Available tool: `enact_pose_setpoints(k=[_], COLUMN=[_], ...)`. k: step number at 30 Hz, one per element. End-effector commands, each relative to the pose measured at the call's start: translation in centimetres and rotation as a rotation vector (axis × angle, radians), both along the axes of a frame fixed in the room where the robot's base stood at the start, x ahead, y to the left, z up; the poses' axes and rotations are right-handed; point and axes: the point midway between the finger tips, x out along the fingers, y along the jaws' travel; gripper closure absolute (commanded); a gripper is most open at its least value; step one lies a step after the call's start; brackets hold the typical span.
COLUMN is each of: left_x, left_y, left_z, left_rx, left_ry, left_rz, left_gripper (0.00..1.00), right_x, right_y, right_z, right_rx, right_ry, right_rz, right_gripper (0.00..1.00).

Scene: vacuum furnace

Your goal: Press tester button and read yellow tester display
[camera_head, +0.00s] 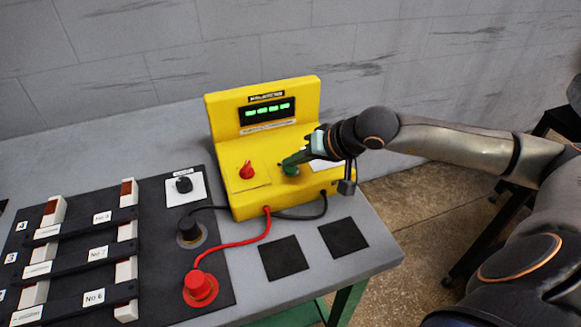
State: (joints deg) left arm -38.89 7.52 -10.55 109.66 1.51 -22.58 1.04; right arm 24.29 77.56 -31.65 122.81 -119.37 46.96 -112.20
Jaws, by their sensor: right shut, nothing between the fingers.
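The yellow tester (229,154) stands on the grey table. Its dark display (267,112) shows a row of green digits or dashes, too small to read for certain. A red knob (247,170) sits on its sloped front at the left. A green button (290,168) sits to the right of the knob. My right gripper (299,158) is shut and empty, with its tips at the green button, seemingly touching it; the fingers partly hide the button and the panel's right part. My left gripper is not in view.
Red and black leads run from the tester to a red plug (199,287) and a black plug (190,231) on the black panel (205,316). Labelled rails lie at left. Two black squares (284,257) lie on the table (365,245). A grey wall stands behind.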

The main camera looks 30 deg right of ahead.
Motion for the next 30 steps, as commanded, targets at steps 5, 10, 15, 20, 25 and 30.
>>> enact_pose_setpoints(k=[5,10,15,20,25,30], left_x=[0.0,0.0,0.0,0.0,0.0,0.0], left_y=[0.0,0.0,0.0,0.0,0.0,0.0], left_z=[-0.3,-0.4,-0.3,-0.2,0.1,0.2], left_rx=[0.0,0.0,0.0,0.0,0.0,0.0], left_ry=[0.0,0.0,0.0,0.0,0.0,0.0], left_rz=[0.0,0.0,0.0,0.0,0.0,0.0], left_gripper=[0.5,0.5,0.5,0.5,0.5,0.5], right_x=[0.0,0.0,0.0,0.0,0.0,0.0], right_y=[0.0,0.0,0.0,0.0,0.0,0.0], right_z=[-0.2,-0.3,-0.3,0.0,0.9,1.4], right_rx=[-0.001,0.0,0.0,0.0,0.0,0.0], right_ry=[0.001,0.002,0.002,0.002,0.001,0.001], right_rz=[0.0,0.001,0.0,0.001,0.001,0.001], right_gripper=[1.0,1.0,1.0,1.0,1.0,1.0])
